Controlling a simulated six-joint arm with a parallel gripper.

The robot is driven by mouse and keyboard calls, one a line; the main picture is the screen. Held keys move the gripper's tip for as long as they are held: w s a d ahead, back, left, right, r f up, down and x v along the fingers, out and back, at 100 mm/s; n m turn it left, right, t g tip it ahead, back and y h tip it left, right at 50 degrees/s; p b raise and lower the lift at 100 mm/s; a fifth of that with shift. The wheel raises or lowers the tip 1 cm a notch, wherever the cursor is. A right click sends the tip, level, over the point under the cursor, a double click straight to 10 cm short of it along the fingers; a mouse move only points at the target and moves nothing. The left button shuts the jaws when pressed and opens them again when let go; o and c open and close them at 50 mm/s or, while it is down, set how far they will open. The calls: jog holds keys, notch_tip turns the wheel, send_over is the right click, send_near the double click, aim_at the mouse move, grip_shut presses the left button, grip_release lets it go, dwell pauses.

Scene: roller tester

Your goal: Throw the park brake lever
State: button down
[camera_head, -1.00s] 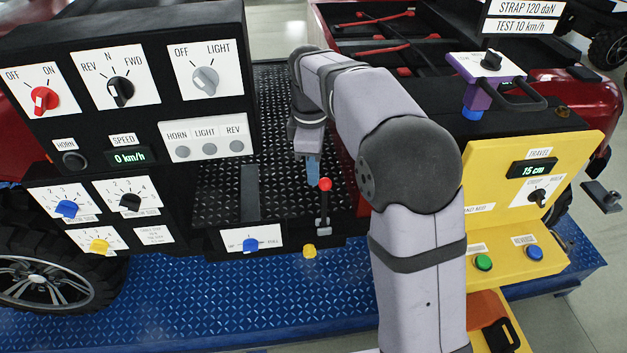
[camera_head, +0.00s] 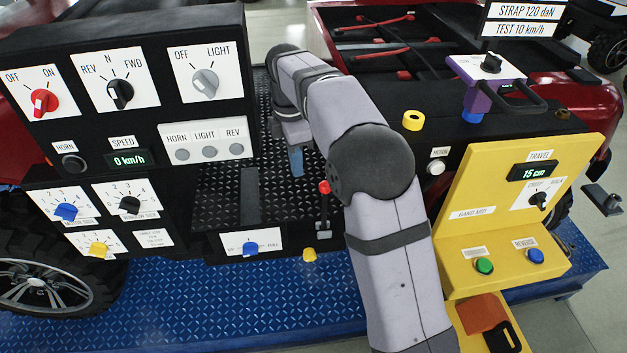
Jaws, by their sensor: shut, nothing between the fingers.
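My gripper (camera_head: 297,162) has blue fingertips pointing down. It is shut and empty, up and to the left of the red knob, with a visible gap between them.
A black control panel (camera_head: 115,30) with dials stands at left. A yellow console (camera_head: 480,215) with green and blue buttons is at right. A blue knob (camera_head: 250,248) and a yellow knob (camera_head: 309,255) sit along the deck's front edge. Blue tread plate (camera_head: 200,300) lies below.

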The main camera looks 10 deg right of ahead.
jog(key=w+d+f+p, duration=0.1)
jog(key=d+f+p, duration=0.3)
jog(key=f, duration=0.3)
jog(key=shift+f, duration=0.35)
jog(key=shift+d, duration=0.1)
jog(key=shift+y, duration=0.7)
jog(key=d, duration=0.5)
jog(key=shift+d, duration=0.1)
jog(key=shift+r, duration=0.1)
